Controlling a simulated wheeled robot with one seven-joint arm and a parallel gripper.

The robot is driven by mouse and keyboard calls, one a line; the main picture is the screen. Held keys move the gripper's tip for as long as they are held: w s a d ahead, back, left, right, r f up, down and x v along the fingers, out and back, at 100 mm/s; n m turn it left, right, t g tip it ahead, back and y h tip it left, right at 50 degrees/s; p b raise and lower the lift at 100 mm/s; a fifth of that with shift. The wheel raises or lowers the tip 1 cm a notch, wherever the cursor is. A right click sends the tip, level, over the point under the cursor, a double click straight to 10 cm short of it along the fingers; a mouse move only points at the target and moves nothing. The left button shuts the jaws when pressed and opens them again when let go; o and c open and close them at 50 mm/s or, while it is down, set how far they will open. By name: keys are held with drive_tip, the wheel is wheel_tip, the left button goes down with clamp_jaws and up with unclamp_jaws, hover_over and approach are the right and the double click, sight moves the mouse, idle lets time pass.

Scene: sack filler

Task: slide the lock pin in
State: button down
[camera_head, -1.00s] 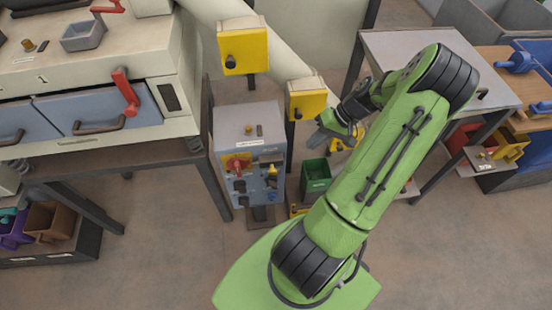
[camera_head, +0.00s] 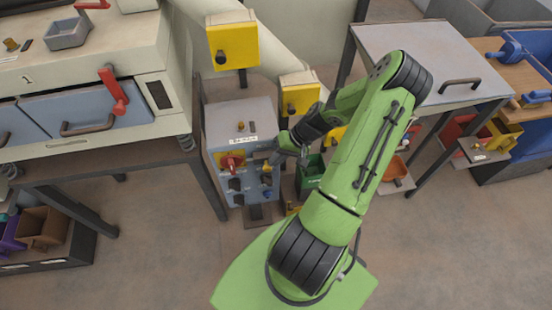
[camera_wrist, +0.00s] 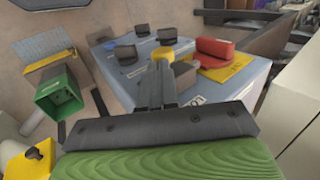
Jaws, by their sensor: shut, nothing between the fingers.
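The grey-blue control box (camera_head: 228,128) stands on a post left of my gripper. A small yellow-headed part on its front, which looks like the lock pin (camera_wrist: 164,54), lies just beyond my fingertips in the wrist view. My gripper (camera_head: 273,160) is shut and empty, with its fingers pointing left at the box front; in the wrist view its fingers (camera_wrist: 157,84) partly cover the grey mount around the yellow part. I cannot tell whether the fingertips touch it. How deep the pin sits is hidden.
A red switch on a yellow plate (camera_head: 231,161) and several black knobs sit close by on the box front. Yellow boxes (camera_head: 233,46) stand behind. A green bin (camera_head: 310,175) is just right of the box. A grey-topped table (camera_head: 425,55) stands at right.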

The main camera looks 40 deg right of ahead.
drive_tip(key=shift+w+a, duration=0.1)
drive_tip(key=w+a, duration=0.2)
drive_tip(key=a, duration=0.1)
idle(0.4)
